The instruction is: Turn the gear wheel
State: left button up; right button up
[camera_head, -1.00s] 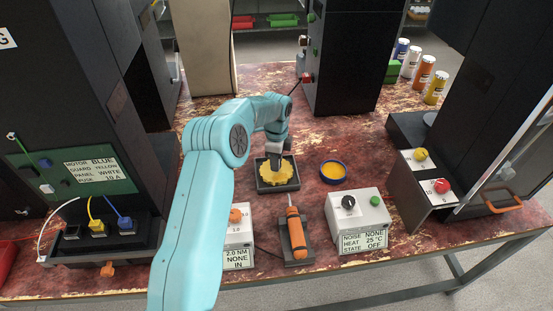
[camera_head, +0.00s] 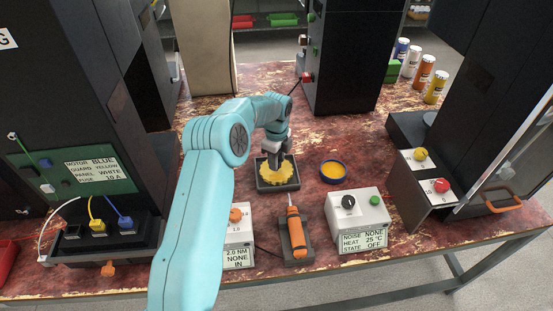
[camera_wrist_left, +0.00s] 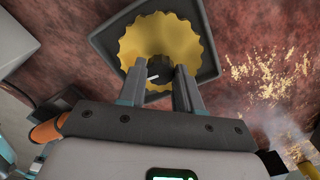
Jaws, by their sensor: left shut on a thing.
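The yellow gear wheel (camera_head: 284,175) lies in a dark square tray (camera_head: 278,187) on the middle of the bench. My left gripper (camera_head: 276,163) reaches down over it from behind its left side. In the left wrist view the toothed yellow wheel (camera_wrist_left: 190,28) surrounds a dark centre, and the two gripper fingers (camera_wrist_left: 171,85) are shut on the wheel's dark hub (camera_wrist_left: 152,68). The fingers hide part of the hub. My right gripper is not in view.
A blue-rimmed yellow tin (camera_head: 333,172) is to the right. A white control box (camera_head: 358,215) with knobs is front right. Tall dark cabinets (camera_head: 345,60) border the bench. Bare bench lies behind the tin.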

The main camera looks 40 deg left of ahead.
pick_arm(q)
jog(key=shift+r, duration=0.1)
jog(key=o, duration=1)
jog(key=shift+o, duration=0.2)
notch_tip(320, 180, up, 16)
jog(key=p, duration=0.1)
jog(key=shift+r, duration=0.15)
notch_tip(320, 180, up, 10)
jog(key=p, duration=1)
